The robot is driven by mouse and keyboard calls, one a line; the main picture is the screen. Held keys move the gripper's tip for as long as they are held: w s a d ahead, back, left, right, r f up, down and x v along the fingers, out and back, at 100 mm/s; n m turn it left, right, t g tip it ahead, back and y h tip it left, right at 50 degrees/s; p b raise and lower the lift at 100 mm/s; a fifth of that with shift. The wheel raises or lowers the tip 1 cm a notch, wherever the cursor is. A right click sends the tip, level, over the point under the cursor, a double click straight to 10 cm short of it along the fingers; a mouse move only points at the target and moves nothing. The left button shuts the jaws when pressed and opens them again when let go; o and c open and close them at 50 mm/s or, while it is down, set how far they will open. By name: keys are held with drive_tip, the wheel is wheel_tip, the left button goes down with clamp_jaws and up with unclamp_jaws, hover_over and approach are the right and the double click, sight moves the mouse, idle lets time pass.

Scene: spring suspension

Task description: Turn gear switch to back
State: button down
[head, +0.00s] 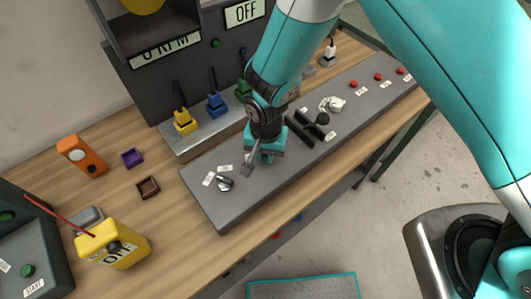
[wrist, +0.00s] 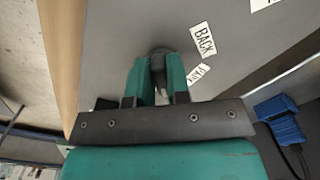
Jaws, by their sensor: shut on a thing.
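In the wrist view, my gripper (wrist: 158,72) has its two teal fingers on either side of the dark gear switch knob (wrist: 159,53) and is shut on it. A white BACK label (wrist: 203,38) lies on the panel close to the right of the knob. A second label (wrist: 199,76), partly hidden by the finger, lies just below it. In the head view, my gripper (head: 258,156) is low over the grey panel. The exact angle of the switch cannot be told.
The long grey panel (head: 205,203) carries a small switch (head: 224,184) to the left of my gripper. Black levers (head: 305,129), a light knob (head: 336,104) and red buttons stand to the right. A blue plug (head: 215,104) and a yellow plug (head: 184,123) stand behind.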

drive_tip(key=n+b, duration=0.1)
drive_tip(key=n, duration=0.3)
drive_tip(key=n+b, duration=0.1)
drive_tip(key=n, duration=0.1)
drive_tip(key=shift+d+f+b, duration=0.1)
drive_tip(key=shift+d+b, duration=0.2)
drive_tip(key=shift+b, duration=0.05)
drive_tip(key=n+b, duration=0.1)
drive_tip(key=n, duration=0.3)
drive_tip(key=shift+w+d, duration=0.1)
drive_tip(key=shift+d, duration=0.05)
drive_tip(key=n+b, duration=0.1)
drive_tip(key=n, duration=0.2)
drive_tip(key=shift+w+d+n, duration=0.1)
drive_tip(key=shift+d+n, duration=0.05)
drive_tip(key=shift+n, duration=0.15)
drive_tip(key=n+b, duration=0.1)
drive_tip(key=n, duration=0.3)
drive_tip(key=shift+w, duration=0.2)
drive_tip(key=shift+w+n+b, duration=0.2)
drive_tip(key=shift+n+b, duration=0.2)
drive_tip(key=shift+n, duration=1.8)
drive_tip(key=c, duration=1.1)
unclamp_jaws()
drive_tip(key=shift+d, duration=0.1)
